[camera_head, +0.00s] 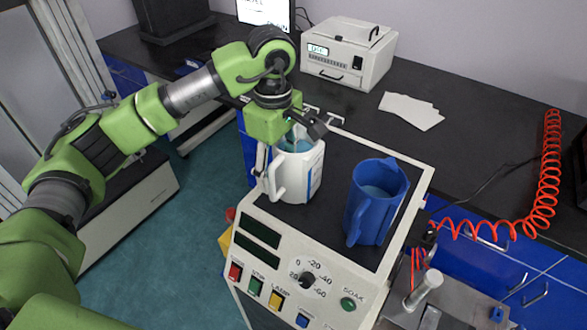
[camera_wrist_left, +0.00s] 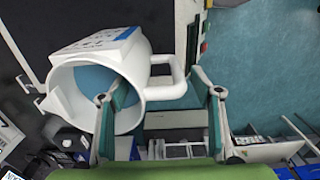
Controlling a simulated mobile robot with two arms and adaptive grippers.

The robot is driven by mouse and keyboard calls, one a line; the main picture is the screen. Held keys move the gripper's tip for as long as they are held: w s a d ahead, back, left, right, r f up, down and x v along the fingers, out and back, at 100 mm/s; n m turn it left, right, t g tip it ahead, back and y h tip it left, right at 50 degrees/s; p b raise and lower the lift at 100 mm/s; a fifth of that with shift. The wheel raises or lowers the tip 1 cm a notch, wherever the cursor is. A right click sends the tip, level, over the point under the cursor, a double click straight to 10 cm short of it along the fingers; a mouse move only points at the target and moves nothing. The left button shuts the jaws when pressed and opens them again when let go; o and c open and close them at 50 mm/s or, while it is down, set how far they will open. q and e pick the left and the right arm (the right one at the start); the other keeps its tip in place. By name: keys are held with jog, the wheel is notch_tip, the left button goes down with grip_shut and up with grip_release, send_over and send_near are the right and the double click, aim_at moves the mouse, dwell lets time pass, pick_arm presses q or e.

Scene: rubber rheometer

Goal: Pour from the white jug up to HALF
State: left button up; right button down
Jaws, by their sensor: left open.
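The white jug (camera_head: 301,172) stands upright on the dark top of the machine, with its handle toward the left front. Its open mouth, with bluish contents inside, and its handle (camera_wrist_left: 181,78) show in the left wrist view. My left gripper (camera_head: 279,148) is open over the jug's rim and handle side. In the left wrist view, one finger overlaps the jug's mouth and the other is beyond the handle; contact cannot be told. A blue jug (camera_head: 369,213) with lighter blue contents stands to the right. No HALF mark is readable. My right gripper is not in view.
The machine's front panel (camera_head: 262,262) has a dial and coloured buttons. A white printer-like box (camera_head: 347,55) and papers (camera_head: 411,110) lie on the back bench. A red coiled hose (camera_head: 549,165) hangs at the right. A narrow dark gap separates the two jugs.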

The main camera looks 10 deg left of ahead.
aim_at(279, 191)
pick_arm(q)
jog(key=shift+f, duration=0.3)
jog(key=shift+s+f+p, duration=0.1)
jog(key=shift+f+p, duration=0.6)
jog(key=shift+p, duration=0.05)
notch_tip(279, 191, down, 3)
jog(key=shift+f+p, duration=0.15)
jog(key=shift+p, duration=0.5)
jog(key=shift+f, duration=0.2)
grip_shut()
jog(key=shift+r, duration=0.15)
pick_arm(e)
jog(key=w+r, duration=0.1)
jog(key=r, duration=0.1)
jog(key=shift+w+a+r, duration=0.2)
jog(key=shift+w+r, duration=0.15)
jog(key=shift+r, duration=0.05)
